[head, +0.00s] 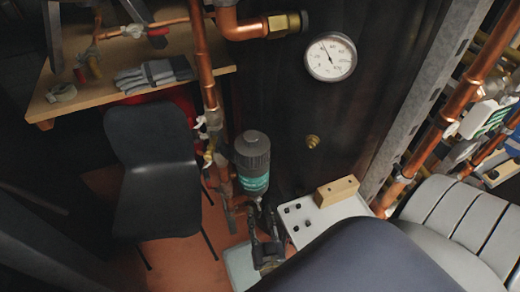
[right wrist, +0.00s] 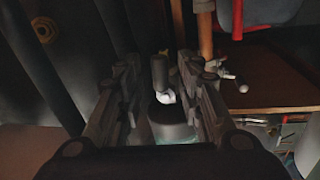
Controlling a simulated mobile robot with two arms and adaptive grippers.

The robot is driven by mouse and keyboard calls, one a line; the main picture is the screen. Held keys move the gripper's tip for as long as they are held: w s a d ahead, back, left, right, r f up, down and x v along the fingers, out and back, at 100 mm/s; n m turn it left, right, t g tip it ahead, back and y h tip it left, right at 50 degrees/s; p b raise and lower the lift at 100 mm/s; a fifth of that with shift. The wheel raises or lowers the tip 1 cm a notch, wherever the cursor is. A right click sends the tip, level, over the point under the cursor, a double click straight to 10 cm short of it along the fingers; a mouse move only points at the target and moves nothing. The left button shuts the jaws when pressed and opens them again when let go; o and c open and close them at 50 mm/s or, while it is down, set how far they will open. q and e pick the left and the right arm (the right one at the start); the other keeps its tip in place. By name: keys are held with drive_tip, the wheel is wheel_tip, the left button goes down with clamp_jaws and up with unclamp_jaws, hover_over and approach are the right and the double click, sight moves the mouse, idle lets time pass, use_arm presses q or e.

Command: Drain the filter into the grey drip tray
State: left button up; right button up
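The filter (head: 254,162) is a dark grey upright cylinder with a green label, beside the copper pipe in the head view. In the right wrist view its dark lower body (right wrist: 170,127) shows between the fingers, with a pale lever-like part and a dark stub at its end. My right gripper (head: 264,232) is just below the filter. Its fingers (right wrist: 163,92) are spread to either side, with no clear contact. A flat pale grey tray (head: 240,267), which looks like the drip tray, is low behind the gripper and partly hidden. My left gripper is out of view.
A white panel (head: 338,213) with dark knobs and a wooden block (head: 336,191) stands close right of the gripper. A black chair (head: 153,165) is to the left. A wooden bench (head: 100,90) holds gloves. A round gauge (head: 330,57) is on the dark wall.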

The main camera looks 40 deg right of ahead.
drive_tip(key=shift+c, duration=1.1)
clamp_jaws()
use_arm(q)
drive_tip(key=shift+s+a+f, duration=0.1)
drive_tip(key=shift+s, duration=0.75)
use_arm(e)
drive_tip(key=shift+a+r+m, duration=0.1)
drive_tip(key=shift+m, duration=0.2)
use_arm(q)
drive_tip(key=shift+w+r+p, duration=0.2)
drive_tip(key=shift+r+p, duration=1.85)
use_arm(e)
drive_tip(key=shift+w+a+r+m+g+y, duration=0.15)
drive_tip(key=shift+a+r+m+y, duration=0.45)
drive_tip(key=shift+m, duration=1.75)
drive_tip(key=shift+w+a+r+m+g+y, duration=0.1)
drive_tip(key=shift+a+r+m+g+y, duration=0.4)
drive_tip(key=shift+m, duration=1.8)
drive_tip(key=shift+w+a+r+m+t+y, duration=0.1)
drive_tip(key=shift+a+r+m+y, duration=0.5)
drive_tip(key=shift+m, duration=1.75)
drive_tip(key=shift+d+r, duration=0.3)
drive_tip(key=shift+r, duration=0.05)
